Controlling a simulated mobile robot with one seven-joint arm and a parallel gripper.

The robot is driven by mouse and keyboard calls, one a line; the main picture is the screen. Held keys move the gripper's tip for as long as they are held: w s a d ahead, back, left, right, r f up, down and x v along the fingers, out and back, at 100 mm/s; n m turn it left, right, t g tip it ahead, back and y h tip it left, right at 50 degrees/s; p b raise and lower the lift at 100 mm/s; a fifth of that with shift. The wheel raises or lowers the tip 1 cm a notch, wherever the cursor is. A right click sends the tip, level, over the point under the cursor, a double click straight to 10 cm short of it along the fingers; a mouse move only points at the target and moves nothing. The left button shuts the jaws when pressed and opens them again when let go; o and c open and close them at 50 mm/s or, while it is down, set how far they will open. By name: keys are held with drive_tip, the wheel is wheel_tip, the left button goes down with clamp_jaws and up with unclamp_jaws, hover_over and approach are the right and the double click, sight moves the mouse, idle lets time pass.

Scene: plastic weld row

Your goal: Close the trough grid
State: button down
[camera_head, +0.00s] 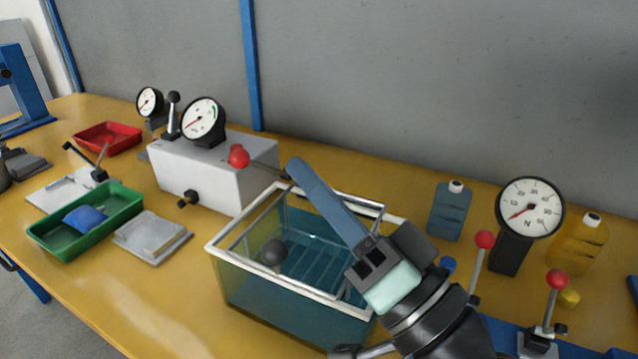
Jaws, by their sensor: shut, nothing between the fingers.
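A clear trough (290,308) with a pale rim and blue-green contents stands at the middle of the bench. Pale slats of a grid (318,258) show inside the rim. A dark ball knob (273,252) shows at the left part of the opening. I cannot tell how far the grid is open or where it is hinged. My gripper (297,170) reaches in from the lower right, over the trough. Its long blue-grey fingers are shut and empty, with tips near the back rim. The gripper body and arm hide the trough's right side.
Bottles (450,210), a gauge (529,208) and red-knobbed levers (485,240) stand right. A green tray (85,222) lies left.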

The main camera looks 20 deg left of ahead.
drive_tip(key=shift+s+f+b, duration=0.35)
drive_tip(key=shift+f+b, duration=0.05)
drive_tip(key=shift+f, duration=0.15)
drive_tip(key=shift+s+f+b, duration=0.3)
drive_tip(key=shift+f+b, duration=0.1)
drive_tip(key=shift+f, duration=0.1)
